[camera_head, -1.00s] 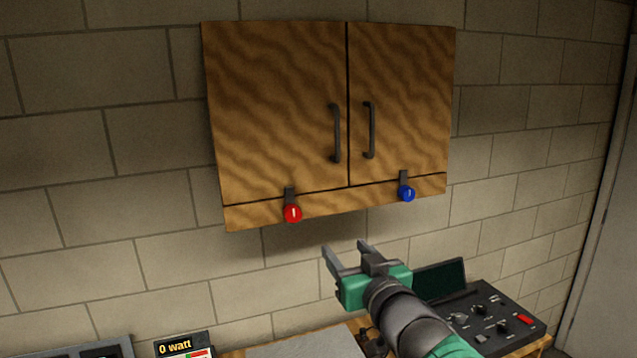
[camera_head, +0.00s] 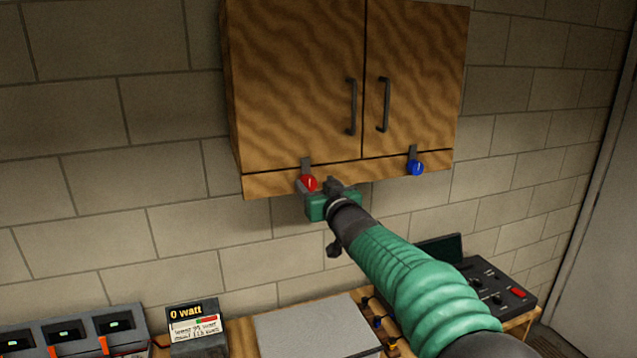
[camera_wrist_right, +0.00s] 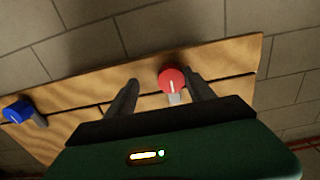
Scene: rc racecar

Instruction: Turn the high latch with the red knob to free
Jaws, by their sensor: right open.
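The red knob (camera_head: 308,183) sits at the lower end of a dark latch (camera_head: 305,165) on the left cabinet door's bottom edge. The latch points upright across the seam. My right gripper (camera_head: 316,186) is at the red knob. In the right wrist view, the red knob (camera_wrist_right: 172,80) lies between the open fingers (camera_wrist_right: 158,92), close to the finger on the right and apart from the other. Whether a finger touches it I cannot tell. The blue knob (camera_head: 416,168) hangs on its own upright latch to the right. My left gripper is not in view.
The wooden cabinet (camera_head: 300,85) has two shut doors with dark handles. Below are a wattmeter display (camera_head: 193,325), a grey plate (camera_head: 315,328), a row of meters (camera_head: 75,335) and a black control box (camera_head: 490,290). The wall between cabinet and bench is bare.

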